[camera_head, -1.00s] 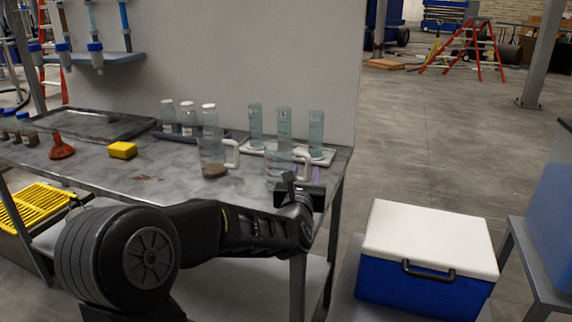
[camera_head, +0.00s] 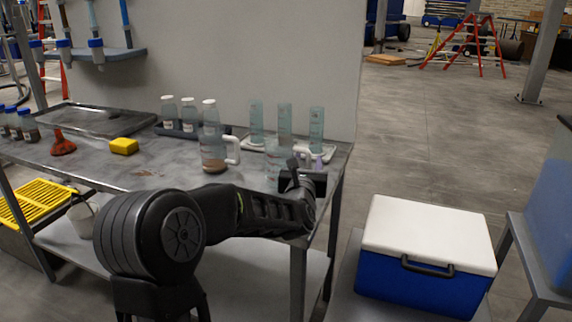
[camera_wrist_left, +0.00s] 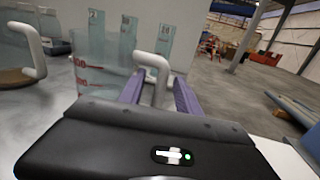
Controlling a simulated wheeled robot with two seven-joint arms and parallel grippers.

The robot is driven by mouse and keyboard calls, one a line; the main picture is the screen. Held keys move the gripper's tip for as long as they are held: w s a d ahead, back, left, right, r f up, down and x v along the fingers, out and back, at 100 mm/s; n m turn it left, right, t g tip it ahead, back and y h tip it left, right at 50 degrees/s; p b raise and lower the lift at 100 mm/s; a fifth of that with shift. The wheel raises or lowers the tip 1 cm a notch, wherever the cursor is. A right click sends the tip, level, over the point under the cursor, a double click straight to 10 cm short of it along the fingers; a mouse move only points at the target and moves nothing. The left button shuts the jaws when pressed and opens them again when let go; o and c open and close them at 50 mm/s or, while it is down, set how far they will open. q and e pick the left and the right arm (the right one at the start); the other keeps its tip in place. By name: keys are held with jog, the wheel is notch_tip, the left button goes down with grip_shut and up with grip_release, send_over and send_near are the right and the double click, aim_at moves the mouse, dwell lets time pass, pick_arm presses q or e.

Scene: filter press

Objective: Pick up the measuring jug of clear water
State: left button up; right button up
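The measuring jug of clear water (camera_head: 276,169) stands near the right end of the bench, partly hidden by my left gripper. In the left wrist view, the jug (camera_wrist_left: 98,68) has red markings and a white handle (camera_wrist_left: 152,62). My left gripper (camera_head: 306,163) is at the handle. Its two purple fingers (camera_wrist_left: 158,92) stand apart in the wrist view, with the lower handle between them and gaps visible beside it. Finger contact cannot be made out. My right gripper is not in view.
A second jug (camera_head: 212,150) with brown sediment stands to the left. Several clear cylinders (camera_head: 285,122) stand on a white tray close behind. Capped bottles (camera_head: 189,112), a yellow block (camera_head: 124,146) and a blue cooler (camera_head: 415,285) are farther off.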

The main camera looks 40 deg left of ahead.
pick_arm(q)
jog(key=x, duration=0.3)
jog(key=shift+w+a, duration=0.1)
jog(key=shift+w, duration=0.15)
jog(key=shift+c, duration=0.4)
grip_shut()
dwell(1.1)
